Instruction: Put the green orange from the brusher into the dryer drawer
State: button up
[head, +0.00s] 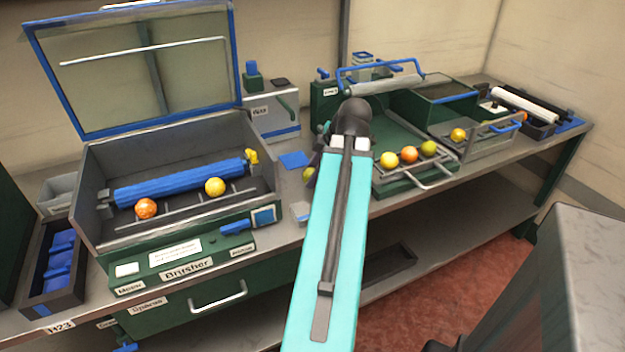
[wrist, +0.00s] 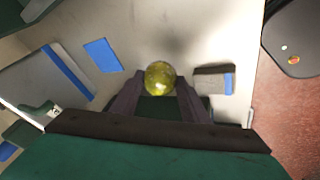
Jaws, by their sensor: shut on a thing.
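My gripper (wrist: 160,84) is shut on a yellow-green orange (wrist: 160,76), held between its two dark fingertips in the wrist view. In the head view the same orange (head: 308,174) shows partly behind my arm, over the bench between the two machines. The brusher (head: 186,268) stands at left with its lid raised. An orange fruit (head: 146,208) and a yellow one (head: 215,187) lie inside it.
A blue roller (head: 180,183) spans the brusher. A small grey block (head: 300,211) and a blue pad (head: 294,159) lie on the bench between the machines.

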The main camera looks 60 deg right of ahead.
jog(key=shift+s+a+f+b, duration=0.2)
jog(key=shift+s+a+b, duration=0.2)
jog(key=shift+b, duration=1.65)
jog(key=shift+s+a+b, duration=0.15)
jog(key=shift+b, duration=0.55)
jog(key=shift+s+a+r, duration=0.2)
jog(key=shift+s+a, duration=0.25)
jog(key=shift+s, duration=0.1)
jog(key=shift+s+a+r, duration=0.15)
jog(key=shift+s+a, duration=0.25)
jog(key=shift+s, duration=0.15)
jog(key=shift+s, duration=0.1)
